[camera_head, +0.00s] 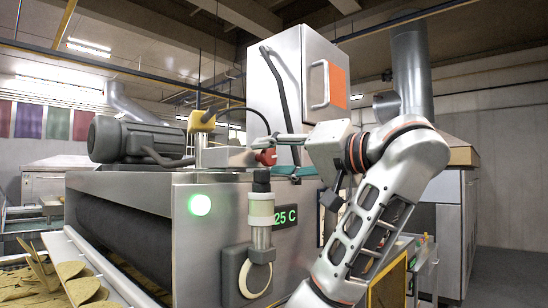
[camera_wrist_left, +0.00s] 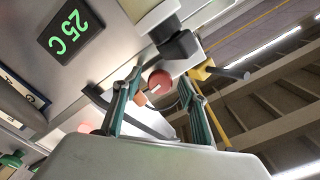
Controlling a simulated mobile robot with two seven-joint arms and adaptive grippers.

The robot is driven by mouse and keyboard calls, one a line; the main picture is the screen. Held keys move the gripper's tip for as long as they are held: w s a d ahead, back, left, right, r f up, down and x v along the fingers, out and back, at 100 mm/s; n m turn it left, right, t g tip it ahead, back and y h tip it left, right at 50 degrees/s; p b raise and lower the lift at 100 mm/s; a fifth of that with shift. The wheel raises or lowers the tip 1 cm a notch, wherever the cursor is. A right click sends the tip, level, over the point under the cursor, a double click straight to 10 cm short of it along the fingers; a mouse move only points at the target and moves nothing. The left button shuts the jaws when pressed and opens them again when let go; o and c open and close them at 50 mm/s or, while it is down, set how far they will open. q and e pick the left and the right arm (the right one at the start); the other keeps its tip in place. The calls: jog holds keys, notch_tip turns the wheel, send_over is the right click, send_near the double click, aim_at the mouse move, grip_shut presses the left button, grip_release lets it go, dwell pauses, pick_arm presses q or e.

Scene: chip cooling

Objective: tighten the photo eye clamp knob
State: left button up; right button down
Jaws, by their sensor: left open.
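The clamp knob is a round red knob (camera_head: 265,157) beside the metal post under the yellow photo eye head (camera_head: 203,118), on top of the steel machine. My left gripper (camera_head: 268,153) reaches it from the right. In the left wrist view the red knob (camera_wrist_left: 160,82), with a pale mark on its face, appears between the tips of the two open teal fingers (camera_wrist_left: 160,77). I cannot tell whether either finger touches it. The yellow photo eye (camera_wrist_left: 199,73) shows just right of the fingers there. The gripper body partly hides the clamp's right side. My right gripper is not in view.
A black-capped cylinder with a cream collar (camera_head: 261,208) stands just below the knob. A green 25 C display (camera_head: 286,216) and a lit green lamp (camera_head: 199,204) are on the machine's front. A grey cabinet (camera_head: 300,80) rises behind; a motor (camera_head: 130,140) sits left.

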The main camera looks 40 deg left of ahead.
pick_arm(q)
jog(key=c, duration=1.1)
jog(key=shift+n, duration=3.4)
jog(key=o, duration=1.1)
jog(key=shift+d, duration=0.15)
